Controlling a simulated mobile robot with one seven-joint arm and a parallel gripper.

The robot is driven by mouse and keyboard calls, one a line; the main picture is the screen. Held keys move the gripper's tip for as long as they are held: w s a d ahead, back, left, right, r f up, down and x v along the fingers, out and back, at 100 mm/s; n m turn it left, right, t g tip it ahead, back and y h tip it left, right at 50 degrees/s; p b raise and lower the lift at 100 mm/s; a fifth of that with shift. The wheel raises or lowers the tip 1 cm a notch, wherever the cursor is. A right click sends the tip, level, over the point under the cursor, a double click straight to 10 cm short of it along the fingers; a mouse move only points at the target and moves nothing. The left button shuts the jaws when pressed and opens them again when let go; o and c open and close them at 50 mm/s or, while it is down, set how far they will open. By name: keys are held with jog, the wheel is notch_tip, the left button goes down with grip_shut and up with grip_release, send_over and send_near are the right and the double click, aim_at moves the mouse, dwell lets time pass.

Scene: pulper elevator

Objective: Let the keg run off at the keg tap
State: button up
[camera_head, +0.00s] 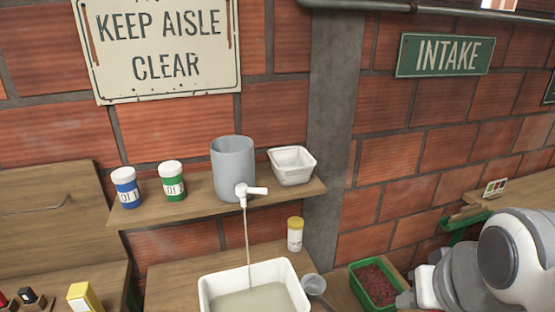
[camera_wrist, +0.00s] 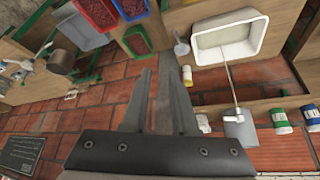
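The keg (camera_head: 233,160) is a grey cylinder standing upright on the wall shelf. Its white tap (camera_head: 248,193) sits low on the front. A thin pale stream (camera_head: 247,235) runs from the tap down into a white basin (camera_head: 303,296), which holds cloudy liquid. In the wrist view, the keg (camera_wrist: 240,133), the stream and the basin (camera_wrist: 262,45) show upside down at the right. My gripper (camera_wrist: 158,66) is open, with nothing between its fingers, and is apart from the keg. In the head view my arm is at the lower right and the fingers are out of frame.
Blue (camera_head: 125,190) and green (camera_head: 172,183) labelled jars stand left of the keg, and a small white tub (camera_head: 291,166) stands right. A yellow-lidded jar (camera_head: 295,235) and a ladle (camera_head: 313,284) are by the basin. A green crate of red berries (camera_head: 374,285) is farther right.

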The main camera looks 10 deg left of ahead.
jog(key=shift+w+a+r, duration=0.1)
jog(key=shift+w+r, duration=0.05)
jog(key=shift+r, duration=0.05)
jog(key=shift+c, duration=1.1)
jog(key=w+a+r, duration=0.1)
jog(key=w, duration=0.1)
jog(key=w+a+r, duration=0.1)
jog(key=w, duration=0.1)
jog(key=w+a+r, duration=0.1)
jog(key=w+r, duration=0.1)
jog(key=shift+w+a+b, duration=0.3)
jog(key=shift+w, duration=0.05)
grip_shut()
notch_tip(320, 180, up, 3)
jog(key=t+b, duration=0.1)
send_over(259, 190)
jog(key=s, duration=0.9)
jog(key=p+x, duration=0.2)
jog(key=x, duration=1.1)
jog(key=shift+w+f, duration=0.1)
jog(key=shift+f, duration=0.05)
